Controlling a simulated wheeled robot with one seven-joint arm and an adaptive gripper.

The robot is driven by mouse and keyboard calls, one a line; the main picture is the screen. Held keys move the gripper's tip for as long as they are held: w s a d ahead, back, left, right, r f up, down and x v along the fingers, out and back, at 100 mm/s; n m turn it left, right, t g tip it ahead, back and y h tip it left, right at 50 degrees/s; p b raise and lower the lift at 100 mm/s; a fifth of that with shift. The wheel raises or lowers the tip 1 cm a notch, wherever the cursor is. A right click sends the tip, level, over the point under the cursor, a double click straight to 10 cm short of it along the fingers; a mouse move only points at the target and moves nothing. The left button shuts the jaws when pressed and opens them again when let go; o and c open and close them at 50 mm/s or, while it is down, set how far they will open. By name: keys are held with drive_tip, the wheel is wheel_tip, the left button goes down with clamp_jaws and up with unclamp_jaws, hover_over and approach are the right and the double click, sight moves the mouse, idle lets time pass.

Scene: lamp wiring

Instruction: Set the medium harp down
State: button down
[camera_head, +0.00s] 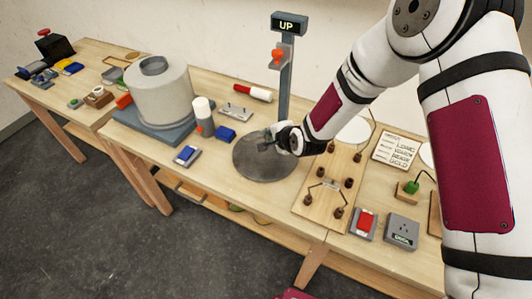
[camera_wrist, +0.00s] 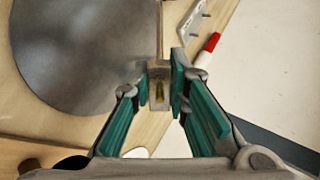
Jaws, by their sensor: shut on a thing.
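My gripper (camera_head: 270,143) is low over the round grey metal plate (camera_head: 258,169) at the foot of the post. In the wrist view its teal fingers (camera_wrist: 158,90) are closed on a small tan block-like piece with a brass-coloured middle (camera_wrist: 159,84). I cannot make out a harp's full wire loop there. The plate (camera_wrist: 80,50) fills the upper left of that view. A wooden board (camera_head: 316,205) with several dark brown pegs lies to the right of the plate, with thin wire shapes on it. I cannot tell their sizes.
The grey post with the UP sign (camera_head: 289,24) rises behind my gripper. A large grey drum (camera_head: 160,94), a white-capped bottle (camera_head: 202,116) and blue blocks stand left. A red switch (camera_head: 364,223) and grey box (camera_head: 402,231) are front right. A red-and-white cylinder (camera_head: 253,93) lies behind.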

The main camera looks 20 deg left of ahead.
drive_tip(key=shift+f, duration=0.15)
drive_tip(key=c, duration=1.7)
unclamp_jaws()
drive_tip(key=p+v, duration=0.4)
drive_tip(key=v, duration=0.4)
